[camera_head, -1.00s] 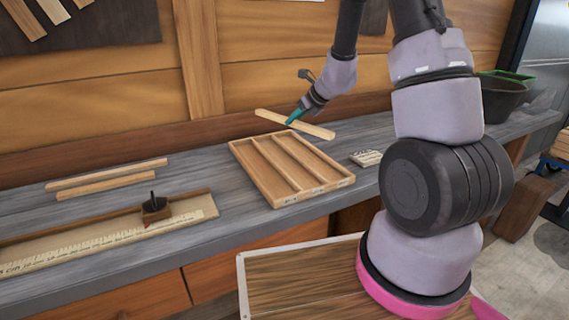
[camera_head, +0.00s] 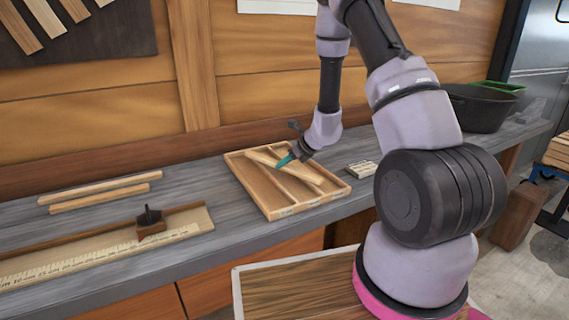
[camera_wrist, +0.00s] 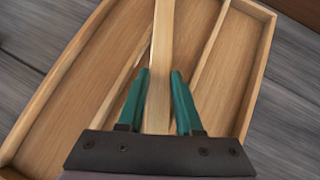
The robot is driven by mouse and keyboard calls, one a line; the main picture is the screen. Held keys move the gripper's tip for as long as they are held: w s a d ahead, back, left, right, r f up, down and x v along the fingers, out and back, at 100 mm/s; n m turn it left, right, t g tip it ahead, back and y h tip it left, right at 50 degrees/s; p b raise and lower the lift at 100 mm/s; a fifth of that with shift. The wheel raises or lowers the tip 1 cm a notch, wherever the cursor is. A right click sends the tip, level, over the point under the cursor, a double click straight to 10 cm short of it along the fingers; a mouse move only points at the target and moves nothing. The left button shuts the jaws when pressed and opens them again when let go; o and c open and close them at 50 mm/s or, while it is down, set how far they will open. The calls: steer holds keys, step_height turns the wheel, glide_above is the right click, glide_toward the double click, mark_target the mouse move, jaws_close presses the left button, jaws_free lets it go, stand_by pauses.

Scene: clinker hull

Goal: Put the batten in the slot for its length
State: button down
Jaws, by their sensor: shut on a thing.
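My gripper (camera_head: 287,160) is shut on the batten (camera_head: 262,157), a pale wooden strip, over the slotted tray (camera_head: 279,213). In the wrist view the batten (camera_wrist: 162,40) runs between the teal fingers (camera_wrist: 158,100) and away from me. The tray (camera_wrist: 262,60) lies below with long slots parted by thin dividers. The batten lies at a slant across the dividers in the head view. I cannot tell whether it touches them.
Two loose battens (camera_head: 100,190) lie on the grey bench at the left. A measuring board (camera_head: 100,248) with a ruler and a dark-handled block (camera_head: 150,222) is in front of them. A small labelled block (camera_head: 361,168) is right of the tray, and a black tub (camera_head: 478,107) stands farther right.

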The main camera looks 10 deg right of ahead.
steer(key=shift+f, duration=0.1)
steer(key=c, duration=0.6)
jaws_free()
